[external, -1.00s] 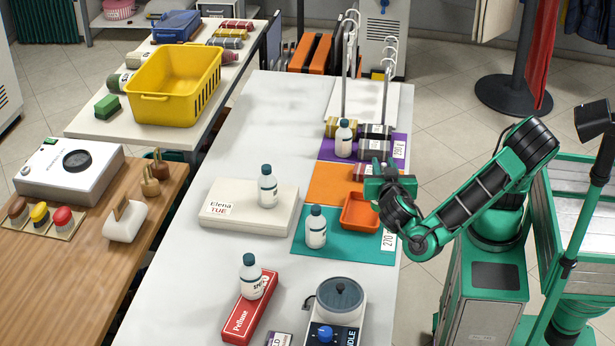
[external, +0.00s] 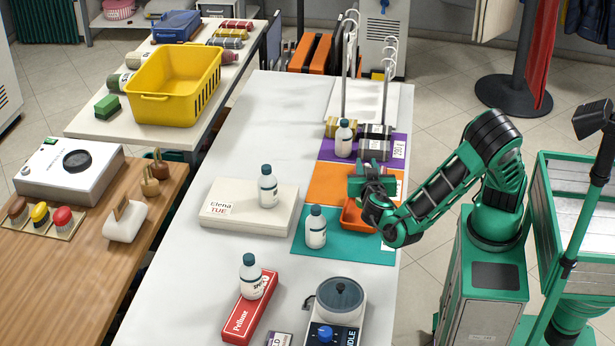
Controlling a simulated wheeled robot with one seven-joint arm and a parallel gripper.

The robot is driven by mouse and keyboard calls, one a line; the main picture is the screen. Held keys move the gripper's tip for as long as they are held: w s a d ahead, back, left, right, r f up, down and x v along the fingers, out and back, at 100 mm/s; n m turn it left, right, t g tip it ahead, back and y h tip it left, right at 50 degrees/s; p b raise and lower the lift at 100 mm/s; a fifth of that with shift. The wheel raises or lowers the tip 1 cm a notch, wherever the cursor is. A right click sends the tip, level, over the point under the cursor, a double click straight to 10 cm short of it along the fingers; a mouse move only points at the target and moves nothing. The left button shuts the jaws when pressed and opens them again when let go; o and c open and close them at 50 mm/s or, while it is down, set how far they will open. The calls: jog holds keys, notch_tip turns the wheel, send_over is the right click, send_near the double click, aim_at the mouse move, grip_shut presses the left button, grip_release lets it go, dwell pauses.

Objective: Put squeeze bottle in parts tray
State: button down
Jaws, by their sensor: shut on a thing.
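Several white squeeze bottles with dark caps stand upright. One (external: 316,231) is on the teal mat, one (external: 268,190) on the white box, one (external: 252,280) on the red box, and one (external: 344,142) on the purple mat. The orange parts tray (external: 353,221) sits where the orange and teal mats meet, partly hidden by my arm. I see no bottle in its visible part. My gripper (external: 359,186) is over the orange mat, at the tray's far side. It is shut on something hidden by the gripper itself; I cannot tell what.
Olive and dark rolls (external: 374,136) lie on the purple mat (external: 397,143) behind my gripper. A metal rack (external: 385,100) stands beyond. A round-topped device (external: 338,303) is at the near end. The white table (external: 240,145) is clear at its far left.

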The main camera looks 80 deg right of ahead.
jog(key=shift+w+d+f, duration=0.15)
jog(key=shift+d+f, duration=0.15)
jog(key=shift+f, duration=1.9)
jog(key=c, duration=1.5)
grip_release()
jog(key=v, duration=1.2)
jog(key=shift+a, duration=0.1)
